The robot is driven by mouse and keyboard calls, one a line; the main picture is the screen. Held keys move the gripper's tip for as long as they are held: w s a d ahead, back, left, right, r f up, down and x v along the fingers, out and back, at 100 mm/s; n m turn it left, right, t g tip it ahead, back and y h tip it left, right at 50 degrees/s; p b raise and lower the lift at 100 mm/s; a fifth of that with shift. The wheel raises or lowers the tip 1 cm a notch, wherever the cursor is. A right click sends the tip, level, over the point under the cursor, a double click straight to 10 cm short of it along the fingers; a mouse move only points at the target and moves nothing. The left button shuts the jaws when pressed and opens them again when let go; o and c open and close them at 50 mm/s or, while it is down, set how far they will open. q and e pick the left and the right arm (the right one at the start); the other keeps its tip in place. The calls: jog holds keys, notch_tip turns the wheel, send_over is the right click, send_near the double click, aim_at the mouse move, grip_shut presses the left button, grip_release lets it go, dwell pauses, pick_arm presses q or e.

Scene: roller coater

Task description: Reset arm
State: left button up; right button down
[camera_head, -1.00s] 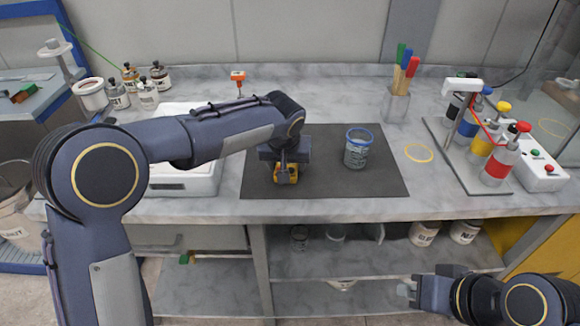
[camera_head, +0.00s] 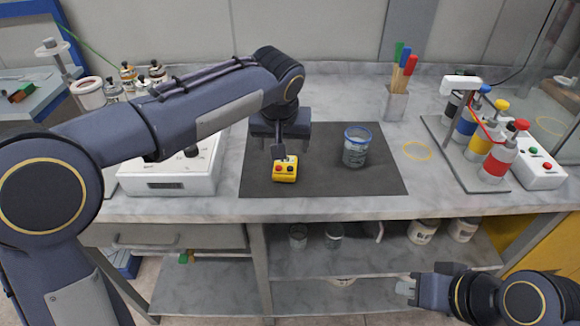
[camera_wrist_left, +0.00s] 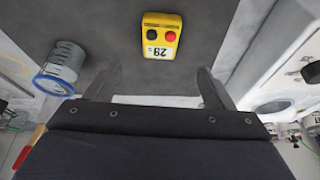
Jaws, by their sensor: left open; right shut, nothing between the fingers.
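My left gripper (camera_head: 279,152) hangs above the dark mat (camera_head: 330,183), just behind a small yellow box (camera_head: 285,170) with a red and a dark button. In the left wrist view the left gripper's fingers (camera_wrist_left: 158,85) are spread apart and empty, and the yellow box (camera_wrist_left: 161,37) lies beyond them, apart from them. My right gripper (camera_head: 406,288) is shut and empty, low at the right in front of the lower shelf.
A blue-rimmed clear cup (camera_head: 357,147) stands on the mat, right of the yellow box. A white scale-like device (camera_head: 170,178) sits left of the mat. A rack of coloured bottles (camera_head: 490,145) and a brush holder (camera_head: 396,103) stand to the right. A yellow ring (camera_head: 417,151) lies on the counter.

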pick_arm(q)
jog(key=s+a+r+n+h+p, duration=0.1)
jog(key=s+a+r+h+p, duration=0.15)
jog(key=s+a, duration=1.15)
jog(key=s+a+f+n+p, duration=0.1)
jog(key=s+a+f, duration=0.2)
jog(key=s, duration=0.4)
jog(key=s+a+f+n+t+p, duration=0.1)
jog(key=s+a+f, duration=0.2)
jog(key=s, duration=0.5)
jog(key=shift+h, duration=0.45)
jog(key=shift+a, duration=0.1)
